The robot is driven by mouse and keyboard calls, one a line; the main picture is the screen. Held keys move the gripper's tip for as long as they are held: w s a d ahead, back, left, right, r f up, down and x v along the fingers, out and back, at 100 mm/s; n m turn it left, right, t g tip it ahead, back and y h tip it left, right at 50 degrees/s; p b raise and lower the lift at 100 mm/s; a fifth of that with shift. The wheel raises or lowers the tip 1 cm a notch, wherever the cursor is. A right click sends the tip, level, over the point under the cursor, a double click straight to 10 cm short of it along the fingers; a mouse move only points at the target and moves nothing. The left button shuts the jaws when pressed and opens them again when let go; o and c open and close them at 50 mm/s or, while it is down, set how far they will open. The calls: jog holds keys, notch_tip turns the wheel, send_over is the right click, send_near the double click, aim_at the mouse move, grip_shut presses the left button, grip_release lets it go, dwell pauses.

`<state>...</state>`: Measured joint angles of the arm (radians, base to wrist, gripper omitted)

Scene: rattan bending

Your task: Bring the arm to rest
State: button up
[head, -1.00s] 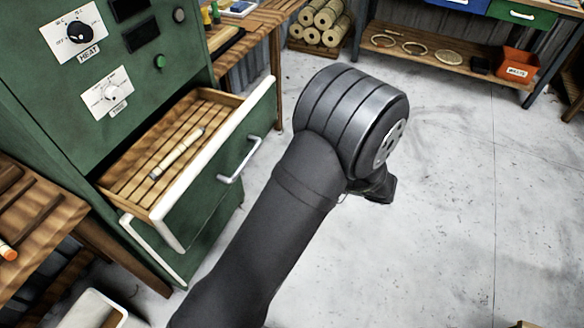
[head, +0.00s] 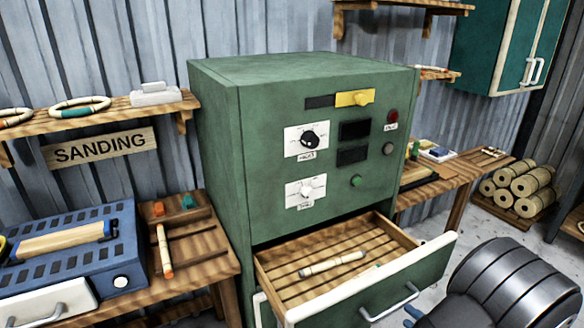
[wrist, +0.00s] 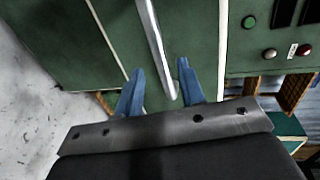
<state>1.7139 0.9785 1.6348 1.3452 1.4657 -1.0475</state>
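My gripper (wrist: 160,66) shows two blue fingers standing apart in the wrist view, with nothing visibly held. A pale bar handle (wrist: 155,45) of the green cabinet lies in line with the gap between them; I cannot tell how far it is from the fingers. In the head view my arm is at the lower right, in front of the open drawer (head: 443,262), and the gripper is mostly hidden or out of frame. The drawer has a slatted wooden floor, and a pale rattan piece (head: 333,263) lies on it.
The green cabinet (head: 290,85) carries dials, buttons and a yellow switch (head: 355,98). Rattan bundles (head: 523,187) lie at right. Floor is clear in the wrist view.

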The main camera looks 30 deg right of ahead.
aim_at(396, 304)
jog(key=x, duration=0.6)
jog(key=shift+w, duration=0.15)
jog(key=v, duration=1.7)
jog(key=shift+s, duration=0.25)
jog(key=shift+x, duration=8.9)
jog(key=shift+o, duration=0.2)
jog(key=shift+r, duration=0.1)
